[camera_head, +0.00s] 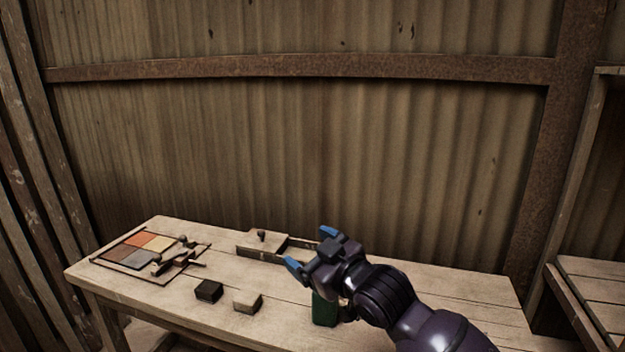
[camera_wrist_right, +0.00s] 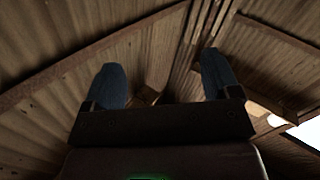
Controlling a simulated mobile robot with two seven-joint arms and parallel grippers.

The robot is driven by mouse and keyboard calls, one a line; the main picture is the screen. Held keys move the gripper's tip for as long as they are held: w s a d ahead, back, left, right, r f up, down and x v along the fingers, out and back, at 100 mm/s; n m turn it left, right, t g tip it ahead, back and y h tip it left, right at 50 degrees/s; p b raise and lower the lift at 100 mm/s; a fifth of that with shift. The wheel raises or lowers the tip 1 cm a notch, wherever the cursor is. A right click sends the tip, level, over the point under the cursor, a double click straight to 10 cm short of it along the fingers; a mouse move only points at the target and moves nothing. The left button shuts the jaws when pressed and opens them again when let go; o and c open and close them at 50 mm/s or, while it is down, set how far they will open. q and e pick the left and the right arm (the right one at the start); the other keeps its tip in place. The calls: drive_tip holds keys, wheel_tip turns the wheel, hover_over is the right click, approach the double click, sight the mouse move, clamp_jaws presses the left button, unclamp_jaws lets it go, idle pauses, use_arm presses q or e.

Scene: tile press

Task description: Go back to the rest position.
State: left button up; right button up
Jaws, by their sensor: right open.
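My right gripper (camera_head: 312,248) is open and empty above the right half of the wooden table. Its blue fingertips point left and away in the head view. In the right wrist view the two blue fingers (camera_wrist_right: 165,85) stand wide apart with nothing between them, against the corrugated wall. The right arm comes in from the bottom right of the head view. My left gripper is in neither view.
The wooden table (camera_head: 450,297) holds a tile tray (camera_head: 97,259) with coloured squares, a dark press-like tool (camera_head: 178,262), a black block (camera_head: 208,290), a pale block (camera_head: 247,301), a wooden box (camera_head: 262,241) and a green object (camera_head: 324,310) beneath my right arm. A shelf (camera_head: 595,285) stands right.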

drive_tip(key=s+d+f+m+t+h, duration=0.1)
drive_tip(key=s+d+f+m+h, duration=0.3)
drive_tip(key=d+f, duration=0.5)
drive_tip(key=s+d+f+m+t+h, duration=0.2)
drive_tip(key=s+d+f+m+h, duration=0.1)
drive_tip(key=s+d+f, duration=0.45)
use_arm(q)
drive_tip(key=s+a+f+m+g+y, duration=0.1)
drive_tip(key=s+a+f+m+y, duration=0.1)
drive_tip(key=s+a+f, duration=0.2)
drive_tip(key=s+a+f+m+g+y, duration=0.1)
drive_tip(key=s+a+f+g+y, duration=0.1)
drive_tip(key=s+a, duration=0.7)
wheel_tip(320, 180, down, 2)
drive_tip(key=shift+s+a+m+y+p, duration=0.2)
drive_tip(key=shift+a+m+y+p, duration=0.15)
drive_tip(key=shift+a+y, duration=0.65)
use_arm(e)
drive_tip(key=s+d+f+m+g+h, duration=0.1)
drive_tip(key=s+d+f+g+h, duration=0.1)
drive_tip(key=s+d+f, duration=0.3)
drive_tip(key=s+d+f+m+g+h, duration=0.2)
drive_tip(key=s+d+f, duration=0.4)
drive_tip(key=s+f, duration=0.7)
drive_tip(key=s+g, duration=0.1)
drive_tip(key=s, duration=0.2)
drive_tip(key=shift+s+f+m, duration=0.25)
drive_tip(key=shift+f+m, duration=0.05)
